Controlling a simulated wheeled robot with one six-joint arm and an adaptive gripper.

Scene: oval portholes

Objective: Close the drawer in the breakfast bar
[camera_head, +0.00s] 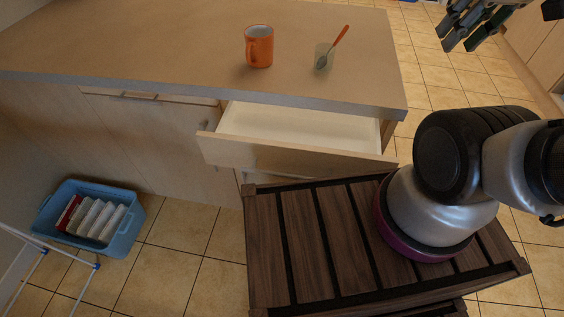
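The drawer (290,155) of the breakfast bar (180,60) is pulled out below the right part of the countertop. Its pale inside shows and looks empty where visible. Its wooden front panel faces the camera. My gripper (462,30) is at the top right, partly cut off by the frame edge. It is beyond the right end of the bar, apart from the drawer. I see dark finger parts and nothing held between them, but cannot judge how far apart they are.
An orange mug (259,47) and a clear glass (324,57) with an orange-handled utensil (341,36) stand on the countertop. A blue basket (89,222) with several items sits on the tiled floor at left, by a white rack (80,282). My slatted base is close in front of the drawer.

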